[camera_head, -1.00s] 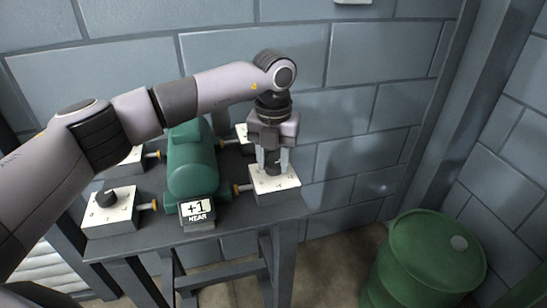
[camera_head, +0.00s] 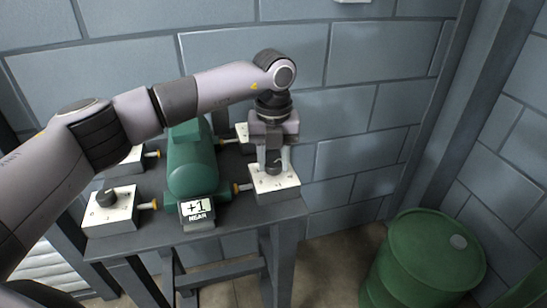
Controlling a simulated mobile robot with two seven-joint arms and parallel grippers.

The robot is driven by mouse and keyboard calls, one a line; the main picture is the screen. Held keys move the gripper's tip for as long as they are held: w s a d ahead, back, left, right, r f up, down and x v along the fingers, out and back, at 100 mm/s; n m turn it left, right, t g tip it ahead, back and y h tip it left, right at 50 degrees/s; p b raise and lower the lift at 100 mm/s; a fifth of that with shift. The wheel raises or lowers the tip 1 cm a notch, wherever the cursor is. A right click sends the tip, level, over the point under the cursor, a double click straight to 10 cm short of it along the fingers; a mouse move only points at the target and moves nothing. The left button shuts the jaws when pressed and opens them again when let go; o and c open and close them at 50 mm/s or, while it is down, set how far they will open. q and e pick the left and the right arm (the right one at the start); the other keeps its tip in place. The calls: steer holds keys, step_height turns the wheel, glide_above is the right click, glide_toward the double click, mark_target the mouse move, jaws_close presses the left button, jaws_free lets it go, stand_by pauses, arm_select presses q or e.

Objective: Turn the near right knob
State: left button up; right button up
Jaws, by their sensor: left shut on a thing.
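The near right knob (camera_head: 273,168) is dark and stands on a white box (camera_head: 276,184) at the table's right front. My left gripper (camera_head: 273,167) reaches down from above and is shut on this knob, its fingers hiding much of it. A green casing (camera_head: 190,168) lies in the middle of the table. A small display (camera_head: 197,211) at its front reads "+1 NEAR". The near left knob (camera_head: 106,197) is dark, on a white box (camera_head: 111,213) at left front. My right gripper is not in view.
Two more white boxes stand behind, at the far left (camera_head: 132,158) and far right (camera_head: 242,133), the latter partly hidden. The grey table (camera_head: 165,236) stands by a block wall. A green barrel (camera_head: 425,262) stands on the floor at right.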

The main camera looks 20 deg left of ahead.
mark_target(273, 163)
arm_select(q)
steer(key=o, duration=1.1)
steer(key=shift+r, duration=0.1)
step_height(273, 163, up, 7)
steer(key=shift+r+b, duration=0.1)
steer(key=shift+b, duration=0.2)
